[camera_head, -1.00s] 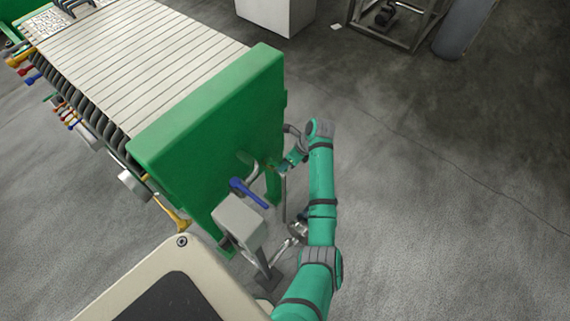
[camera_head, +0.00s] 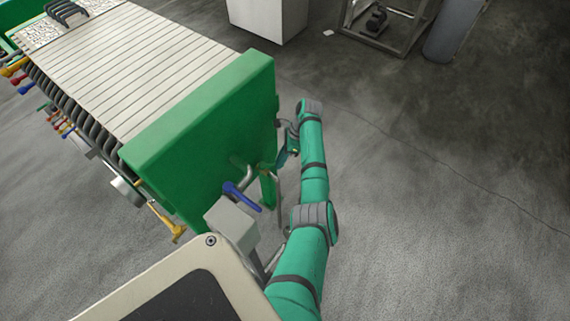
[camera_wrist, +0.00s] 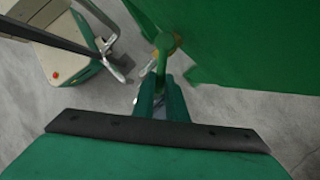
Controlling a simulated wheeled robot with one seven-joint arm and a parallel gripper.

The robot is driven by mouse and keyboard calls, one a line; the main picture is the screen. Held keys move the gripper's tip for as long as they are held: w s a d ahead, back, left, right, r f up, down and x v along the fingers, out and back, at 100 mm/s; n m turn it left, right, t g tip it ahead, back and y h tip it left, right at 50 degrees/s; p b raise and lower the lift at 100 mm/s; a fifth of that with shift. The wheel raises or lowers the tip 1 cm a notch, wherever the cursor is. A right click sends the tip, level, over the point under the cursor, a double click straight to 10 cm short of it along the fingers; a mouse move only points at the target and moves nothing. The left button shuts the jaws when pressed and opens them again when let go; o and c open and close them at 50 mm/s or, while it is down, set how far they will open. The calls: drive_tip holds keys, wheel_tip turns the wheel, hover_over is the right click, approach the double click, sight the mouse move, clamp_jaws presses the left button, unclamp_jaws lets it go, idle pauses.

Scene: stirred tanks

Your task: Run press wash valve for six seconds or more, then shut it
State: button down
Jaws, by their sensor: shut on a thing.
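The press (camera_head: 140,70) stands at upper left in the head view, a stack of pale plates with a green end plate (camera_head: 200,130). In the wrist view, a green lever (camera_wrist: 163,52) with a round hub stands out beside a green panel. I take it for the wash valve's handle; no label shows. My gripper (camera_wrist: 161,98) is shut on the lever's lower part, the fingers on either side of it.
A yellow handle (camera_head: 170,226) and several coloured handles line the press's left side. Open floor lies to the right.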

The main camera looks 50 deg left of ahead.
drive_tip(key=shift+w+a+n+h, duration=0.25)
drive_tip(key=shift+a+n, duration=0.2)
drive_tip(key=shift+n, duration=0.25)
drive_tip(key=shift+w+a+n+h, duration=0.15)
drive_tip(key=shift+a+n+h, duration=0.25)
drive_tip(key=shift+n, duration=0.3)
drive_tip(key=c, duration=1.8)
unclamp_jaws()
drive_tip(key=shift+o, duration=0.2)
drive_tip(key=v, duration=1)
drive_tip(key=shift+w+r, duration=0.25)
drive_tip(key=shift+r, duration=0.1)
